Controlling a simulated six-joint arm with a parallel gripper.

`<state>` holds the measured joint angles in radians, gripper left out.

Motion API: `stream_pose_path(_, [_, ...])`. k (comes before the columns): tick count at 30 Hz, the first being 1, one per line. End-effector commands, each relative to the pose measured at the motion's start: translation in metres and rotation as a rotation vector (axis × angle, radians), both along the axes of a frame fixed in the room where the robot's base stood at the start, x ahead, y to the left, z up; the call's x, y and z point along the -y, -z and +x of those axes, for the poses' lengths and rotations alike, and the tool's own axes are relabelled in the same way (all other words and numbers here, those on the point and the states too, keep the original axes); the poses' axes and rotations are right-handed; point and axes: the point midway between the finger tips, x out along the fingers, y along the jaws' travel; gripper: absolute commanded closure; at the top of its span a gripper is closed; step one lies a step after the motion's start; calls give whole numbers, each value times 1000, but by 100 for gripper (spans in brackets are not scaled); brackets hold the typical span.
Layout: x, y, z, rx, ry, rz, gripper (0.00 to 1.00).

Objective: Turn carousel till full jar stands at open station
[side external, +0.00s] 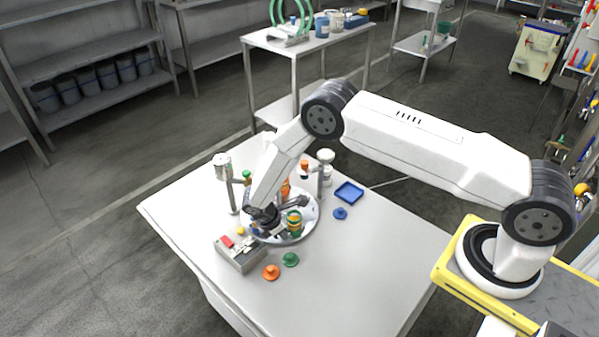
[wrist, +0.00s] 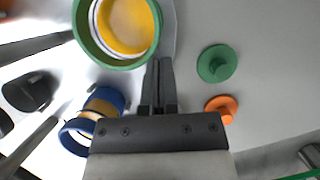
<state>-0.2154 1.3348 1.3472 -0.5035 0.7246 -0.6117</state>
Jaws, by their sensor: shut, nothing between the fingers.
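The round light carousel plate (side external: 308,215) lies on the white table, partly hidden by my arm. A green-rimmed jar (side external: 294,228) stands on its near right side. In the wrist view this green-rimmed jar (wrist: 88,42) holds yellow content. A blue-rimmed jar (wrist: 72,138) is at the left there; its content is not clear. Another orange jar (side external: 286,188) shows partly behind my arm. My gripper (wrist: 159,65) is shut and empty, its fingertips close beside the green-rimmed jar; whether they touch it I cannot tell. Which station is open I cannot tell.
Posts with pale heads stand at the left (side external: 224,170) and right (side external: 325,165) of the carousel. A grey box with a red button (side external: 228,241) sits in front. Loose orange (side external: 271,272), green (side external: 290,260) and blue (side external: 340,213) lids and a blue tray (side external: 349,192) lie about.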

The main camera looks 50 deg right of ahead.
Motion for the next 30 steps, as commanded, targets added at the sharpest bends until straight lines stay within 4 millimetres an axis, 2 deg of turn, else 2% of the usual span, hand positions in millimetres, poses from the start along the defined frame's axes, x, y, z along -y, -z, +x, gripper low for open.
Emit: stream_pose_path(30, [13,0,-10,-2,-141,-1,100])
